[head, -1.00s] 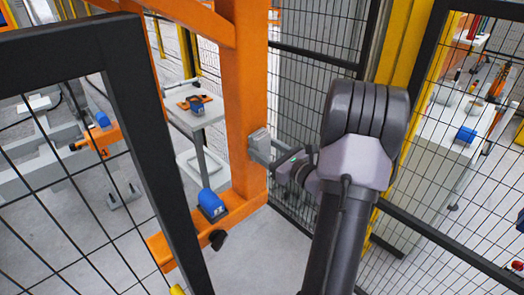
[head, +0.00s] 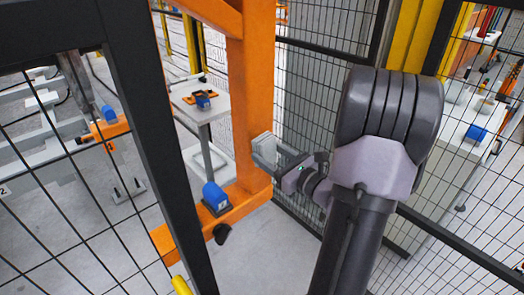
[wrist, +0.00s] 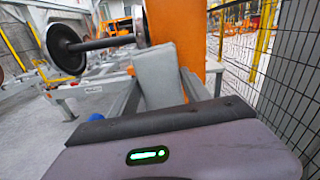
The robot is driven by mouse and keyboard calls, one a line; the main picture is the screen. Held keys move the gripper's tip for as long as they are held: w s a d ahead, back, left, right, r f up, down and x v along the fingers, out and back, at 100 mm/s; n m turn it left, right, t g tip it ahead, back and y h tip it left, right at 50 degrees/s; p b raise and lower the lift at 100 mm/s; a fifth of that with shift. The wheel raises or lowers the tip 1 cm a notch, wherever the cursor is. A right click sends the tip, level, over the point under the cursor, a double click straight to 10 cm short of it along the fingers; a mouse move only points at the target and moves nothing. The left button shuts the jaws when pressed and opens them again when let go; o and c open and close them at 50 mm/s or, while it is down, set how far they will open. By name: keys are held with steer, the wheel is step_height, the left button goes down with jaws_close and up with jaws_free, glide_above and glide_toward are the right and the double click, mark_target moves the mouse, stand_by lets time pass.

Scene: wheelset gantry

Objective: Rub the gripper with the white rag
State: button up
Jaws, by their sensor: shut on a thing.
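My gripper (head: 268,152) is at the end of my arm, beside the orange post (head: 251,100). In the wrist view its two grey fingers (wrist: 160,92) are shut on a pale grey-white piece, the white rag (wrist: 158,76). The rag stands up between the fingers and looks flat-faced. It also shows as a pale patch in the head view (head: 263,147). The orange post is behind the rag in the wrist view; I cannot tell whether they touch. I cannot make out a separate gripper that the rag is touching.
Black mesh fence panels stand at the left (head: 140,140) and right (head: 455,240). A blue motor (head: 215,196) sits on the orange beam at the post's foot. A small grey table (head: 203,108) stands behind. A wheelset (wrist: 68,48) shows at the wrist view's upper left.

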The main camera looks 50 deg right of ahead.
steer(key=shift+s+a, duration=0.1)
steer(key=shift+s, duration=0.8)
steer(key=shift+s+a+b, duration=0.15)
steer(key=shift+s+b, duration=0.35)
steer(key=shift+s, duration=0.95)
